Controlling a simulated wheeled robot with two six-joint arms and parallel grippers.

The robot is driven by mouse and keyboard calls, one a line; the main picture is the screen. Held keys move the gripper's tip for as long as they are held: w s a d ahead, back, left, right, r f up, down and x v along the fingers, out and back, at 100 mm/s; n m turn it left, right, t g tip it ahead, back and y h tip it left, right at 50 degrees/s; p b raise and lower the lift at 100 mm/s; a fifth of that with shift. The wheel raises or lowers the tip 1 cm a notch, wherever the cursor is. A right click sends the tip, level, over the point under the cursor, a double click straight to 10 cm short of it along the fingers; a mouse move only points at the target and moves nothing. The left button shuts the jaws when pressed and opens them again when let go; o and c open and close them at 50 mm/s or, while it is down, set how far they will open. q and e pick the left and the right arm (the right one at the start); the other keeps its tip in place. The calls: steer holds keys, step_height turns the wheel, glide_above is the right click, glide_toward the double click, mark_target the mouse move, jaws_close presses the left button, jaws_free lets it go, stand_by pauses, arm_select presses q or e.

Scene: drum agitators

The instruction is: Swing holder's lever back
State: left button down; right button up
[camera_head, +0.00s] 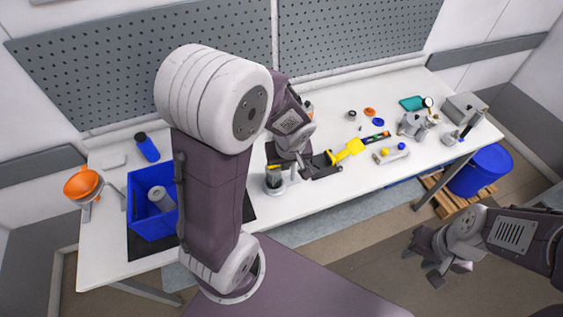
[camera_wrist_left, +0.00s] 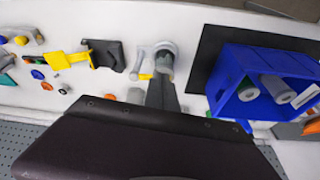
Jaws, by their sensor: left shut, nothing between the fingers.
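The holder (camera_head: 273,181) is a grey metal cylinder on a round base, standing on the white table below my left gripper. It also shows in the left wrist view (camera_wrist_left: 163,56), with a pale lever (camera_wrist_left: 138,64) on its left side and a bit of yellow by it. My left gripper (camera_wrist_left: 163,96) is shut and empty, its fingers pointing at the holder and just overlapping it in the wrist view. Whether they touch it I cannot tell. My right gripper (camera_head: 435,268) hangs over the floor at the right, away from the table; its finger opening is unclear.
A blue crate (camera_head: 140,222) with grey cylinders stands on a black mat left of the holder. A black fixture (camera_head: 320,164) with a yellow tool (camera_head: 346,151) stands close to its right. An orange funnel (camera_head: 82,184) and blue bottle (camera_head: 147,147) are farther left.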

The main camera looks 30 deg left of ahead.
arm_select(q)
steer(key=w+a+f, duration=0.4)
steer(key=f, duration=0.3)
steer(key=shift+w+a+f+p, duration=0.2)
steer(key=shift+w+a+p, duration=0.05)
steer(key=shift+p, duration=0.2)
steer(key=shift+d, duration=0.15)
